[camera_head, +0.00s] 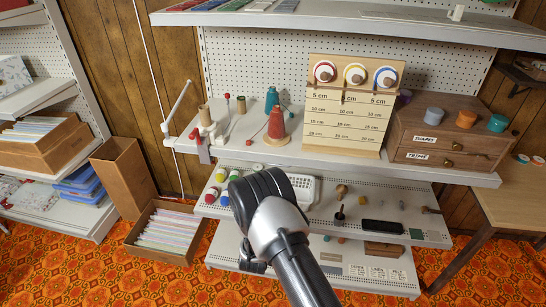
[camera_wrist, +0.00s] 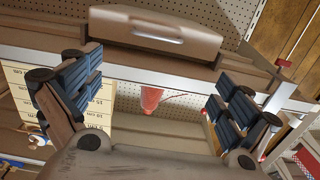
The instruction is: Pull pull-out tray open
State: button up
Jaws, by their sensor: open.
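A beige box-like front with a silver bar handle, which looks like the pull-out tray (camera_wrist: 115,25), spans the upper middle of the wrist view. Its front looks flush beside the pale shelf edge. I cannot make it out in the head view, where my arm covers that part of the shelves. My gripper (camera_wrist: 157,85) is open and empty, its blue-padded fingers wide apart at the left and right of the wrist view. The handle lies beyond the fingertips, apart from them.
A red thread cone (camera_head: 277,127) and a wooden ruler board (camera_head: 345,118) stand on the upper shelf. A small drawer cabinet (camera_head: 447,137) is to their right. A white basket (camera_head: 304,187) and small items lie on the perforated shelf below. A file box (camera_head: 165,232) stands on the floor at left.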

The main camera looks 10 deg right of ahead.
jog(key=shift+d+b+x, duration=0.2)
jog(key=shift+b+x, duration=2.45)
jog(key=shift+x, duration=5.9)
jog(key=shift+f, duration=0.1)
jog(key=c, duration=1.4)
jog(key=shift+o, duration=0.2)
jog(key=shift+s+a, duration=0.15)
